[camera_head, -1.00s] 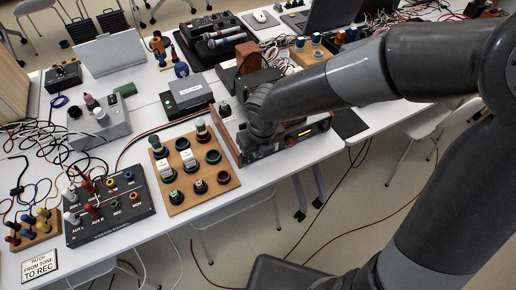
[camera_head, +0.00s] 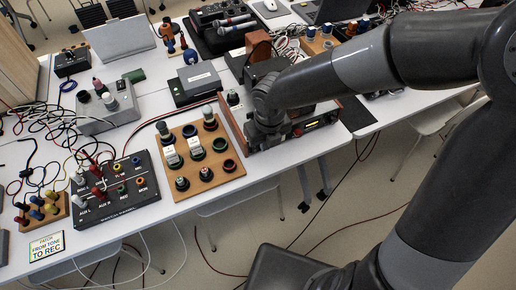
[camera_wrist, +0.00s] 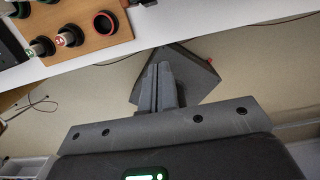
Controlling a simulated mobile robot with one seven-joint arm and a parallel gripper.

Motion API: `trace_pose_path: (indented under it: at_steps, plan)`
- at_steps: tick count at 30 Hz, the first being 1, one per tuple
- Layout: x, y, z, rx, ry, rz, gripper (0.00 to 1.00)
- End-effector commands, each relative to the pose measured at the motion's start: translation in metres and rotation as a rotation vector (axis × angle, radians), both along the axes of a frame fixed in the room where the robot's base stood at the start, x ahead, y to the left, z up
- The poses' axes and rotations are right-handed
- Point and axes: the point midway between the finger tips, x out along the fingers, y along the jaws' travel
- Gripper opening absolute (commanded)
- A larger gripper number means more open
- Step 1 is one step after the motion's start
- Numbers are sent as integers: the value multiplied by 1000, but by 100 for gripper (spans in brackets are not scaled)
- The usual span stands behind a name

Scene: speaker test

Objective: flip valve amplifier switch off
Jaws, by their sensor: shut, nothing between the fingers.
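The valve amplifier (camera_head: 318,122) appears to be the dark unit with wooden sides near the front table edge in the head view. An orange display and a red knob show on its front; I cannot make out a switch. My arm's end covers much of its left part. My gripper (camera_wrist: 158,78) shows in the wrist view with its two fingers together, nothing between them, seen against the floor past the table edge. In the head view I cannot make out the fingertips. I cannot tell whether it touches the amplifier.
A wooden board with sockets and knobs (camera_head: 207,180) lies left of the amplifier; it also shows in the wrist view (camera_wrist: 92,42). A patch box (camera_head: 125,208), cables and a sign (camera_head: 47,246) are further left. Floor lies in front of the table edge.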

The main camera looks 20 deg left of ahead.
Motion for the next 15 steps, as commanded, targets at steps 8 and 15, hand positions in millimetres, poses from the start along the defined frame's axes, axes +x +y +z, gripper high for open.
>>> trace_pose_path:
  at_steps: [8,15]
  plan:
    - [0,1,-8,1,1,1,0]
    - [1,3,-37,-1,2,4,0]
